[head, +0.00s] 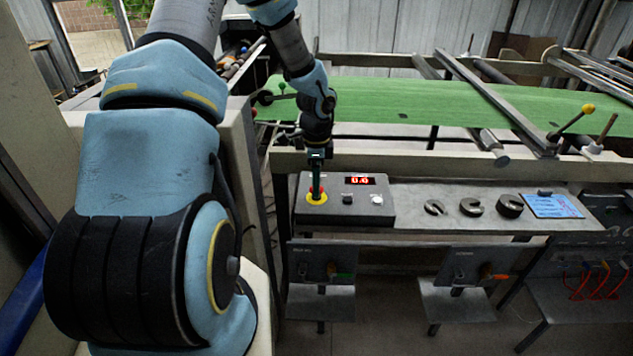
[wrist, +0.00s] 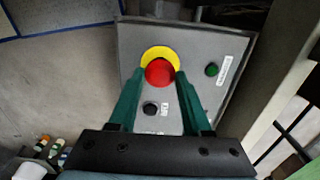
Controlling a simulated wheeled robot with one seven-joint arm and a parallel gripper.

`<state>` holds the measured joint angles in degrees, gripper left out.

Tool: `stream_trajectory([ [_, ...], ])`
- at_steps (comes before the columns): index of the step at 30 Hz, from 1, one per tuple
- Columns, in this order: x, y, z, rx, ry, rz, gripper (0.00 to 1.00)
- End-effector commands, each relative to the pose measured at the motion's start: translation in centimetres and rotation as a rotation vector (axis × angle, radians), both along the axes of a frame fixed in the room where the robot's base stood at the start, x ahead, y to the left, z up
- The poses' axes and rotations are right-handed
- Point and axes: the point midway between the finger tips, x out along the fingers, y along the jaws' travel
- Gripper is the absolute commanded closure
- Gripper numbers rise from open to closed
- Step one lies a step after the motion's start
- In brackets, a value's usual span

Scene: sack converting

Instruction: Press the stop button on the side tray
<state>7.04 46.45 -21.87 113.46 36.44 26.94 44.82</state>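The stop button is a red cap on a yellow ring (head: 317,198), on the left of a dark grey control box (head: 334,214) on the side tray (head: 420,222). In the wrist view the red button (wrist: 159,72) shows at the fingertips, with the yellow ring behind it. My gripper (head: 316,188) points down over the button in the head view and partly hides it. In the wrist view my gripper (wrist: 161,74) has its two green fingers apart, one tip at each side of the red cap. Nothing is held. I cannot tell whether the fingers touch the button.
The box has a red display (head: 360,181) reading 0.0, a black button (head: 347,198) and another button (head: 376,199). Slotted weights (head: 471,207) and a blue card (head: 552,206) lie to the right on the tray. A green sheet (head: 390,100) and rails stand behind.

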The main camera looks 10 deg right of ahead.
Motion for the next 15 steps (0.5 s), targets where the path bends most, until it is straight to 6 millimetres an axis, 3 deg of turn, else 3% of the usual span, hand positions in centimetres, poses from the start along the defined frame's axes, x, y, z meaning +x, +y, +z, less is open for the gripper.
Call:
stream_trajectory([
  [1,-0.02,0.0,0.0,0.0,0.0,0.0,0.62],
  [11,-0.04,0.01,0.01,0.0,0.001,0.0,0.99],
  [15,-0.05,0.01,0.01,0.0,0.001,0.0,1.0],
])
